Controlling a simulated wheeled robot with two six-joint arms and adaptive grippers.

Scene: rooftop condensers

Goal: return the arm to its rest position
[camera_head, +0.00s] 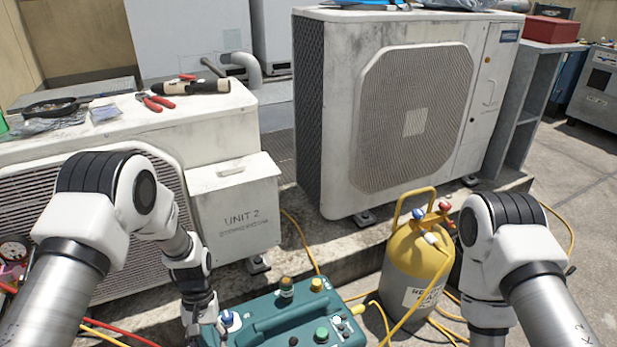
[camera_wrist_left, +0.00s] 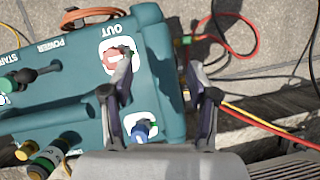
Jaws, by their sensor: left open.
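My left arm (camera_head: 130,200) comes in from the left and bends down in front of the box marked UNIT 2. Its gripper (camera_head: 205,325) is low at the left end of the teal recovery machine (camera_head: 310,321).
The UNIT 2 box (camera_head: 238,205) and condenser (camera_head: 130,120) stand close behind my left arm. A yellow-grey cylinder (camera_head: 412,270) stands between the arms. Red and yellow hoses lie on the ground. A large condenser (camera_head: 400,120) stands behind. Open paving (camera_head: 590,190) lies at the right.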

